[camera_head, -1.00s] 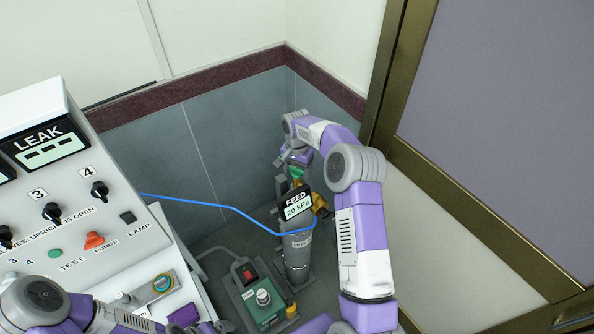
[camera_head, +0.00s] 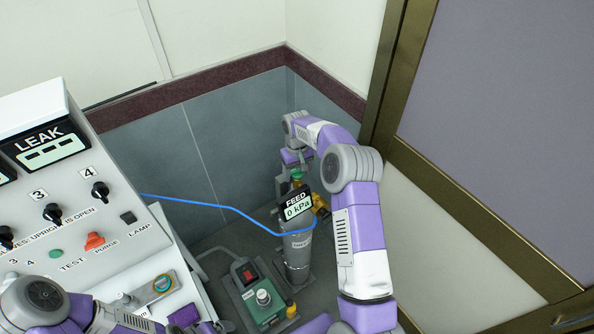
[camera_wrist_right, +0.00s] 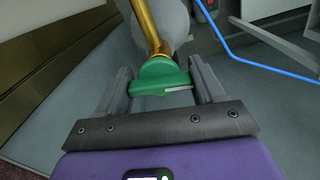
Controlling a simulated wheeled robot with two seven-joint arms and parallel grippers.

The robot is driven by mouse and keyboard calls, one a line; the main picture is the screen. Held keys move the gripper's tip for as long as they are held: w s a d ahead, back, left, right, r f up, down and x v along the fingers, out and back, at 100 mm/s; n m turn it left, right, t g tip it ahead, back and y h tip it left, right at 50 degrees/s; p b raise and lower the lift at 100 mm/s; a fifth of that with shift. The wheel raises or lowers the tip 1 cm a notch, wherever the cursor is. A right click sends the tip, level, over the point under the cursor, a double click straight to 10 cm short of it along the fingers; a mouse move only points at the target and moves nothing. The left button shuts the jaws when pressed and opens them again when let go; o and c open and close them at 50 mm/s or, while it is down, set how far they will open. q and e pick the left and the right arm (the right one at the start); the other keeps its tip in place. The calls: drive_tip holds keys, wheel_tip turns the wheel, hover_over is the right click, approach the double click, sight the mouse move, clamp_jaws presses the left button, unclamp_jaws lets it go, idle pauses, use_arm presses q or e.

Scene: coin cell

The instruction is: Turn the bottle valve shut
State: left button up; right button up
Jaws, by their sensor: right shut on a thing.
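The grey gas bottle (camera_head: 297,255) stands upright on the floor near the wall corner. Its FEED display (camera_head: 297,207) reads 0 kPa. The green valve handle (camera_wrist_right: 160,78) sits on a brass stem in the right wrist view, and a bit of its green shows in the head view (camera_head: 296,176). My right gripper (camera_wrist_right: 161,84) is shut on the green valve handle, with one finger at each side. In the head view my right gripper (camera_head: 296,173) is small and partly hidden at the bottle top. My left arm shows at the lower left, but its gripper fingers are not visible.
A white panel (camera_head: 70,230) with LEAK display and several black knobs stands on the left. A blue hose (camera_head: 215,205) runs from it to the bottle. A green box (camera_head: 262,300) with a knob stands beside the bottle. A brass-framed partition (camera_head: 480,230) is close on the right.

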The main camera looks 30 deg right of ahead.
sight(297, 169)
drive_tip(key=shift+r+n, duration=0.1)
drive_tip(key=shift+n, duration=0.8)
drive_tip(key=o, duration=1)
drive_tip(key=shift+o, duration=0.2)
wheel_tip(297, 169, up, 8)
drive_tip(key=shift+f, duration=0.25)
